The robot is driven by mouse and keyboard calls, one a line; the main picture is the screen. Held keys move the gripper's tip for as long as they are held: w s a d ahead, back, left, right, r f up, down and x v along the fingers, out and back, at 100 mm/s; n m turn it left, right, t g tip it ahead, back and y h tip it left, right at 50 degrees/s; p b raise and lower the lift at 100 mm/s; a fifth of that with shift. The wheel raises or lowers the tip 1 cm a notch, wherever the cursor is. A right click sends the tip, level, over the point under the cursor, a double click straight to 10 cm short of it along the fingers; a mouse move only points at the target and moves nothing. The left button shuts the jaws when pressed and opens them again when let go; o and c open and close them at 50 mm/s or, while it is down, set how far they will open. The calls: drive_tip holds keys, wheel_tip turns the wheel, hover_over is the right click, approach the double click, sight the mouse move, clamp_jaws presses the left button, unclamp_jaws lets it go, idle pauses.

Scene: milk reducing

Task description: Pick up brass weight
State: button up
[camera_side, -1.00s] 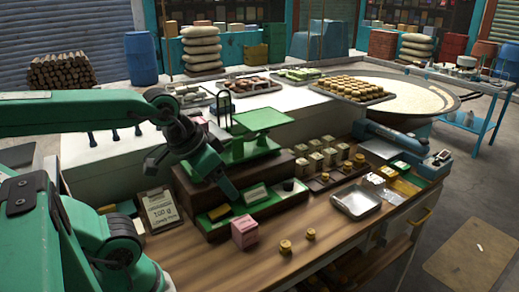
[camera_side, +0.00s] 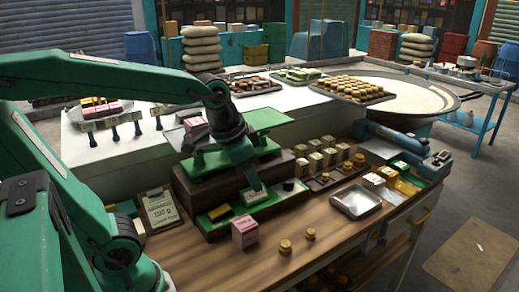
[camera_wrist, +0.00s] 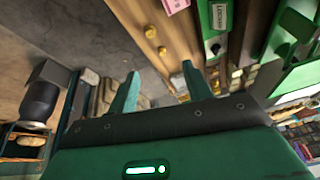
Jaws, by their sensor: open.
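Two small brass weights, one (camera_side: 285,246) nearer and one (camera_side: 310,234) further right, stand upright and apart on the wooden counter. In the wrist view they show at the top, one (camera_wrist: 150,31) above the other (camera_wrist: 162,51). Several more brass weights (camera_side: 359,160) stand in a wooden rack behind. My gripper (camera_side: 257,185) is above the green tray in front of the balance scale, behind and above the two counter weights. In the wrist view its two fingers (camera_wrist: 160,88) are spread apart with nothing between them. The arm hides part of the scale.
A pink block (camera_side: 244,233) stands left of the two weights. A metal tray (camera_side: 356,201) lies to their right. A green tray (camera_side: 225,226) with labels and a "100 g" clipboard (camera_side: 160,208) are behind and left. The counter's front strip (camera_side: 265,268) is clear.

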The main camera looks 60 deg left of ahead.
drive_tip(key=w+d+f+m+g, duration=0.1)
drive_tip(key=w+f+m+g, duration=0.3)
drive_tip(key=w, duration=0.6)
drive_tip(key=m, duration=0.3)
approach(311, 231)
drive_tip(key=shift+s+f, duration=0.1)
drive_tip(key=shift+f, duration=0.45)
drive_tip(key=shift+f, duration=1.3)
drive_tip(key=shift+f, duration=0.1)
drive_tip(key=shift+w+f, duration=0.1)
drive_tip(key=shift+f, duration=1.15)
drive_tip(key=shift+w+f, duration=0.15)
drive_tip(key=shift+f, duration=1.1)
